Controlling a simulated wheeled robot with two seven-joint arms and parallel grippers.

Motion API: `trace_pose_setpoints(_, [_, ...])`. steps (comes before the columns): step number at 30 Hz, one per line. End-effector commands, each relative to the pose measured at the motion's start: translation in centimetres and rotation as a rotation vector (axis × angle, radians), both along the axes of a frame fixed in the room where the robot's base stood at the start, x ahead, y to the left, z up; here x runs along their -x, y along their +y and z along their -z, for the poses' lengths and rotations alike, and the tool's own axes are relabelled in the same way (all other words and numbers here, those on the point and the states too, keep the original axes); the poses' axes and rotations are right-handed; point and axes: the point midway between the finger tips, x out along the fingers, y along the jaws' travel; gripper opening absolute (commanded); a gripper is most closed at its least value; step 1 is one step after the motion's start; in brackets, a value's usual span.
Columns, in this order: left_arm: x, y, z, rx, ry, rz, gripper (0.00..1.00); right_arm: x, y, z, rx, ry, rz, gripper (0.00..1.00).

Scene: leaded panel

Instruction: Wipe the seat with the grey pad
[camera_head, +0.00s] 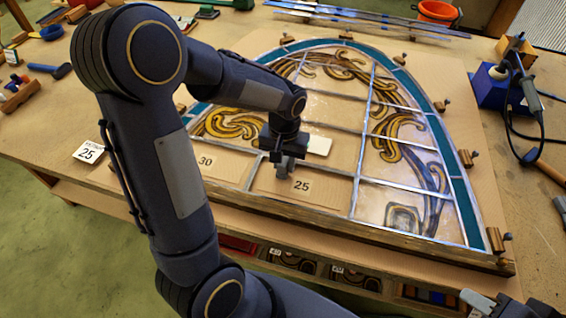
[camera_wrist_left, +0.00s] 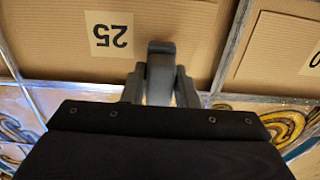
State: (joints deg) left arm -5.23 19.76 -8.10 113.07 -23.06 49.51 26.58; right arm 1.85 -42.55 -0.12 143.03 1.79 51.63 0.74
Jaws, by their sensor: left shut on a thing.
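The leaded panel lies on the bench, with a bare cardboard-coloured seat marked 25 (camera_head: 325,190) near its lower edge. The seat also shows in the left wrist view (camera_wrist_left: 60,50). My left gripper (camera_head: 284,164) is over the upper left part of this seat, pointing down. It is shut on a small grey block, the grey pad (camera_wrist_left: 160,72), held between its fingers. The pad is at or close above the seat surface; I cannot tell whether it touches. What seems to be my right gripper (camera_head: 484,303) is cut off at the bottom edge.
A second bare seat marked 30 (camera_head: 228,163) lies to the left. Wooden blocks line the arched teal border (camera_head: 462,190). A soldering iron (camera_head: 530,95) with a blue stand (camera_head: 490,88) is at right. An orange bucket (camera_head: 437,12) stands at the back.

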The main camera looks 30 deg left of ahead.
Motion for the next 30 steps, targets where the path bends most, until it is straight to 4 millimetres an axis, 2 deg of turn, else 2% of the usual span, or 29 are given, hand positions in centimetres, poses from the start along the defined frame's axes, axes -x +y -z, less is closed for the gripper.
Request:
trace_pose_setpoints(1, [-0.5,0.1,-0.2,-0.001,-0.018,-0.001,0.00,0.0,0.0,0.0,0.000,0.000,0.000,0.36])
trace_pose_setpoints(8, [-0.7,0.2,-0.8,-0.002,-0.024,-0.002,0.00,0.0,0.0,-0.4,0.000,0.000,0.000,0.36])
trace_pose_setpoints(24, [-0.4,0.1,-6.0,0.000,-0.014,-0.001,0.00,0.0,0.0,-4.6,0.000,0.000,0.000,0.36])
trace_pose_setpoints(30, [-0.3,0.1,-6.2,0.000,-0.013,-0.001,0.00,0.0,0.0,-4.7,0.000,0.000,0.000,0.36])
